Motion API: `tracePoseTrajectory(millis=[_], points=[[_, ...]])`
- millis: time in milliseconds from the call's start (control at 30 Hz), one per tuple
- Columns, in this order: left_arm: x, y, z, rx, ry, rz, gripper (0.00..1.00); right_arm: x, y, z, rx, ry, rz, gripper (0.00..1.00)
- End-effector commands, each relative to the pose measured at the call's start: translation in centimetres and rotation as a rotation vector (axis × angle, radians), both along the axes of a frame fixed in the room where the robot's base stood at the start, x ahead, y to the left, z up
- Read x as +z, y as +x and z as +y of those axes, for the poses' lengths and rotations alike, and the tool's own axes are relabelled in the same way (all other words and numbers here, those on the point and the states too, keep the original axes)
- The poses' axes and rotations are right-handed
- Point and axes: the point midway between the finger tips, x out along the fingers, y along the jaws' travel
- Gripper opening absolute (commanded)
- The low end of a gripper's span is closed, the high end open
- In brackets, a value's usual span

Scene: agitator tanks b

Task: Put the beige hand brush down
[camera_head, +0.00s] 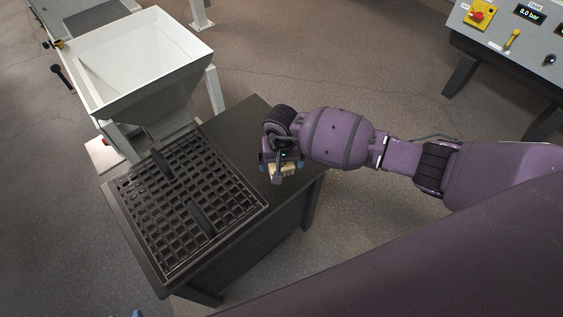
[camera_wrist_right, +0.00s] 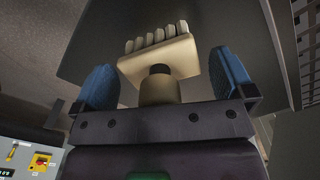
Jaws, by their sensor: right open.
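The beige hand brush (camera_head: 287,170) is at the right end of the dark bench (camera_head: 252,125), mostly hidden under my right gripper in the head view. In the right wrist view the brush (camera_wrist_right: 160,62) shows its pale bristle tufts, block and handle. My right gripper (camera_head: 281,168) is open, with its blue fingers on either side of the brush and a visible gap on each side. I cannot tell for certain whether the brush rests on the bench top. A small blue piece at the bottom edge of the head view may be my left gripper (camera_head: 137,314); its jaws are not shown.
A black grid (camera_head: 222,166) with two dark handles covers the left part of the bench. A white hopper (camera_head: 150,60) stands behind it. A control panel (camera_head: 525,38) with a red knob is at the upper right. Bare bench top lies around the brush.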

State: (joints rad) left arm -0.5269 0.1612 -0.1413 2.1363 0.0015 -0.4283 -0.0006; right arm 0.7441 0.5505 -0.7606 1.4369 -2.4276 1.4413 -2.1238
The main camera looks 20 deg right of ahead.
Motion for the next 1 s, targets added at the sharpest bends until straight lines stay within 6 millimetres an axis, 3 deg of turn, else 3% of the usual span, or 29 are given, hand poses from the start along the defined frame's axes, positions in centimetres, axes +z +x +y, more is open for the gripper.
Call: tracePoseTrajectory(millis=[233,500,733,1000], points=[[1.4,0.3,-0.1,0.002,-0.002,-0.022,0.43,5.2,0.3,-0.1,0.002,-0.003,-0.013,1.0],[1.4,-0.3,-0.3,0.014,-0.011,-0.009,0.43,9.7,0.2,-0.1,0.001,-0.002,-0.009,1.0],[1.8,-0.1,-0.4,0.015,-0.015,-0.016,0.43,11.4,0.1,-0.1,0.001,-0.002,-0.004,1.0],[1.9,0.0,-0.4,0.011,-0.012,-0.02,0.43,11.3,-0.3,0.3,-0.01,0.016,0.007,1.0]])
